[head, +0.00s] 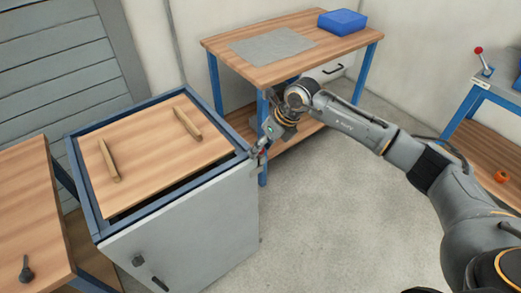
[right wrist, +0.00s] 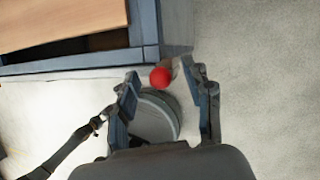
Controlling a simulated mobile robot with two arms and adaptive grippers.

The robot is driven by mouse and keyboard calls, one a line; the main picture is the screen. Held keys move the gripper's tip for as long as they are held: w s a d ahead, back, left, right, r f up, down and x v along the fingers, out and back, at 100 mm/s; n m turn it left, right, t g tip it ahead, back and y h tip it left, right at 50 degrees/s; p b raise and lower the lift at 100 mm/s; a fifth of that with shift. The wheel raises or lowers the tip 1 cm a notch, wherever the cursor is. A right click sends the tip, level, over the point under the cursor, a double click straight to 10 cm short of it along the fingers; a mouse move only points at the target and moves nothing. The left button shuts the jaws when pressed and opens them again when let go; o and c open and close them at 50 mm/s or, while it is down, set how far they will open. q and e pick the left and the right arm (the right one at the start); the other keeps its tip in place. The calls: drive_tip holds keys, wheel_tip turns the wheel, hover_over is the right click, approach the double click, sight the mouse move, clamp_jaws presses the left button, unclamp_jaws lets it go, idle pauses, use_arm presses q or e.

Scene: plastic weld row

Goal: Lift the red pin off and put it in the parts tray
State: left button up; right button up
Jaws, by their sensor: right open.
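The red pin shows as a round red head (right wrist: 161,78) in the right wrist view, by the corner of the blue cabinet frame. In the head view only a small spot of red shows at that corner, mostly hidden by my gripper. My right gripper (head: 259,152) is open at the corner; in the right wrist view its fingers (right wrist: 161,73) stand on either side of the red head. I cannot tell whether they touch it. A blue tray-like box (head: 342,22) sits on the back bench; I cannot tell if it is the parts tray. My left gripper is not in view.
The grey cabinet (head: 190,235) carries a wooden panel (head: 150,150) with two wooden handles. The back bench (head: 270,70) also holds a grey mat (head: 272,46). A red-knobbed lever (head: 479,51) stands on the right bench. Open floor lies right of the cabinet.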

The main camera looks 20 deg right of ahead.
clamp_jaws()
idle(0.3)
wheel_tip(320, 180, up, 10)
drive_tip(key=b, duration=0.1)
idle(0.4)
